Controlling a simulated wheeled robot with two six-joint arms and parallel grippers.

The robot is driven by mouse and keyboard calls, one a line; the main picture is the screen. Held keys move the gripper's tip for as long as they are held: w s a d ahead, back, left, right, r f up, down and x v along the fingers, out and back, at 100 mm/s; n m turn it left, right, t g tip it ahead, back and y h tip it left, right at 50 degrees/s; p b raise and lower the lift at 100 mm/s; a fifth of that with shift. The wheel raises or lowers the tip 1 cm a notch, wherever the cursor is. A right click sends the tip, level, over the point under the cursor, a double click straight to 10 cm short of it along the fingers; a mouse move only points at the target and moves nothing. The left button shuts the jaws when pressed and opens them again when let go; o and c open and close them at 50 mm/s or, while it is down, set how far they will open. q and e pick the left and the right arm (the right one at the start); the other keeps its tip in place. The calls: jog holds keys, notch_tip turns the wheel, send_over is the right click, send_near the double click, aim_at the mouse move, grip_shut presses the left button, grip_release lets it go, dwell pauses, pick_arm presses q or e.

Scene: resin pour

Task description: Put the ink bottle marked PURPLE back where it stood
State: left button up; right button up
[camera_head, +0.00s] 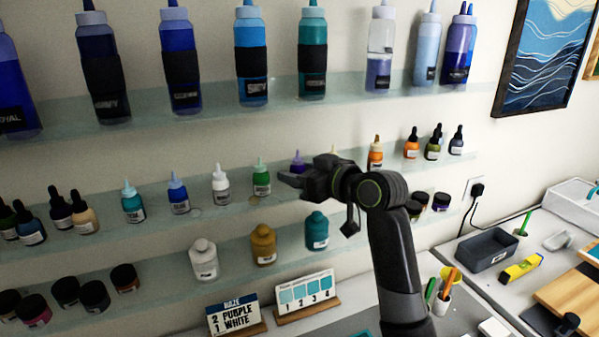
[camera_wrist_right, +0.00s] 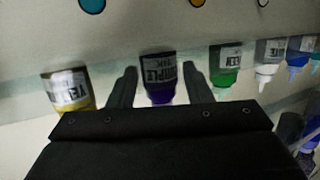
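The ink bottle marked PURPLE (camera_wrist_right: 159,78) stands on the middle glass shelf, seen upside down in the right wrist view with its label readable. In the head view only its purple top (camera_head: 297,160) shows; my gripper hides the rest. My right gripper (camera_wrist_right: 160,88) is open, one finger on each side of the bottle, with a narrow gap showing on both sides. In the head view the right gripper (camera_head: 290,181) reaches in from the right, in front of the bottle. My left gripper is in neither view.
A green bottle (camera_head: 261,178) and a yellow bottle (camera_wrist_right: 70,90) stand either side of the purple one. An orange bottle (camera_head: 375,154) is farther right. Large squeeze bottles line the shelf above.

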jog(key=shift+o, duration=0.4)
jog(key=shift+r, duration=0.15)
jog(key=shift+r, duration=0.15)
jog(key=b+v, duration=0.3)
jog(key=v, duration=0.9)
